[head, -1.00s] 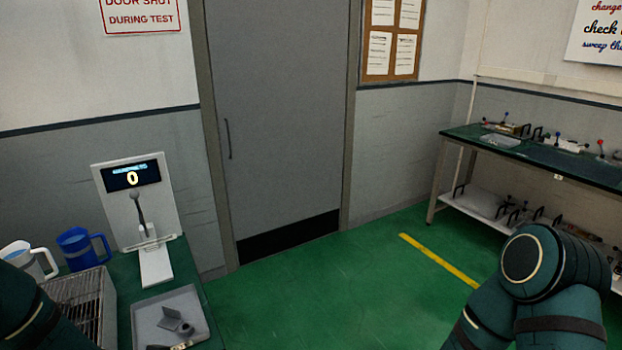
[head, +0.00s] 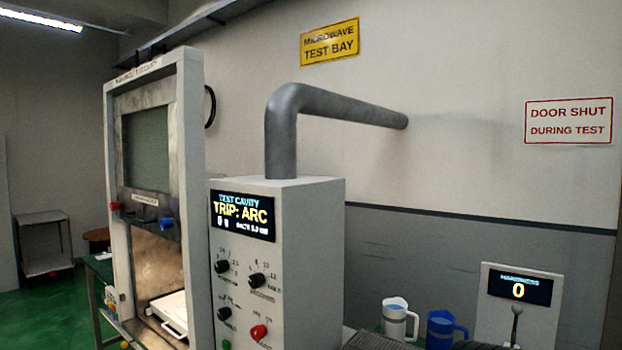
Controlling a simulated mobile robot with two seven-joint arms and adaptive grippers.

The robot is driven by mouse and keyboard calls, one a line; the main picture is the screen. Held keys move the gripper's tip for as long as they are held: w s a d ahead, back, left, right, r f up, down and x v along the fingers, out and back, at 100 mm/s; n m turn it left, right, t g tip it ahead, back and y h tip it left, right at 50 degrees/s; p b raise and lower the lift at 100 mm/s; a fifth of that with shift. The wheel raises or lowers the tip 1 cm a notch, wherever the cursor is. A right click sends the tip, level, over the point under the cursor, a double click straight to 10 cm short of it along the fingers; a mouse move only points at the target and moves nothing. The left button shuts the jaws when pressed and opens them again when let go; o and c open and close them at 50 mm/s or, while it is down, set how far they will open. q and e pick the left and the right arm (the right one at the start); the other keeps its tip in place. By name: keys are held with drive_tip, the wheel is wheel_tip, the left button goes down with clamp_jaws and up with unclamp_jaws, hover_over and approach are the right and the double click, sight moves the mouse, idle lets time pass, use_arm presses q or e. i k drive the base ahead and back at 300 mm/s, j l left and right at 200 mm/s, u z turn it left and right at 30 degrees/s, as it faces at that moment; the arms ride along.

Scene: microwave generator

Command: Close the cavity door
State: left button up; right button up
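The test cavity (head: 191,170) is a tall pale frame at the left of the head view. Its door (head: 147,148), a metal-edged panel with a greenish window, sits raised in the upper part of the frame. A dark bar along the door's lower edge carries a red knob (head: 115,206) and a blue knob (head: 166,223). Below the door the cavity opening (head: 157,265) is uncovered, with a brownish lit inside and a white tray-like piece (head: 171,312) at the bottom. Neither of my grippers is in view.
A control cabinet (head: 318,240) stands right of the cavity; its screen (head: 243,215) reads "TRIP: ARC". A grey pipe (head: 340,101) runs from its top to the wall. A white jug (head: 397,318), blue jug (head: 441,327) and hardness display (head: 520,290) stand at right. A grey trolley (head: 43,240) is far left.

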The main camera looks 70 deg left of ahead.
sight(143, 209)
drive_tip(key=j+u, duration=0.1)
drive_tip(key=u, duration=3.1)
